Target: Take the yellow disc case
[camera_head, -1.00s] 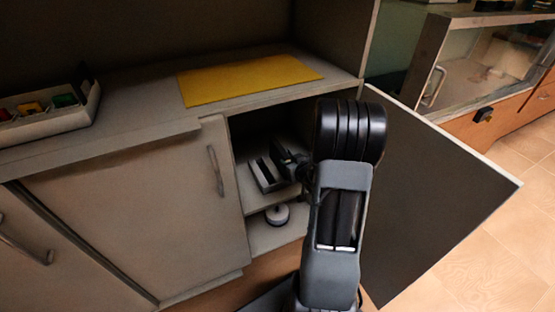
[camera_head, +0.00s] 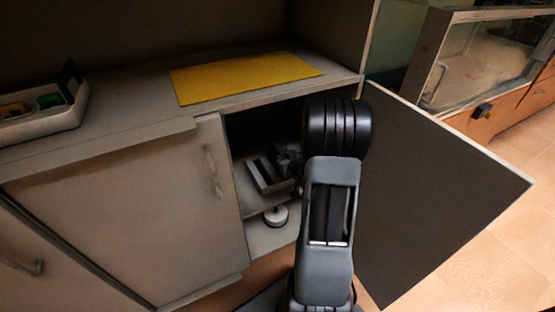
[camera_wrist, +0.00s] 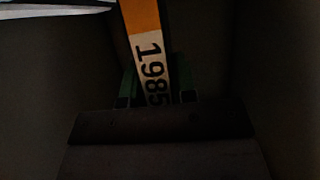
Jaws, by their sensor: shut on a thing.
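In the head view my arm reaches into the open cabinet, and my gripper (camera_head: 290,160) is dark and partly hidden beside a grey slotted holder (camera_head: 262,178) on the shelf. I cannot make out the case in the head view.
The open cabinet door (camera_head: 430,190) stands right of my arm. A white round object (camera_head: 276,215) sits on the lower shelf. A yellow mat (camera_head: 243,77) lies on the counter above. A white tray (camera_head: 45,122) with coloured items is at the left. A pale edge (camera_wrist: 60,10) crosses the wrist view's upper left.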

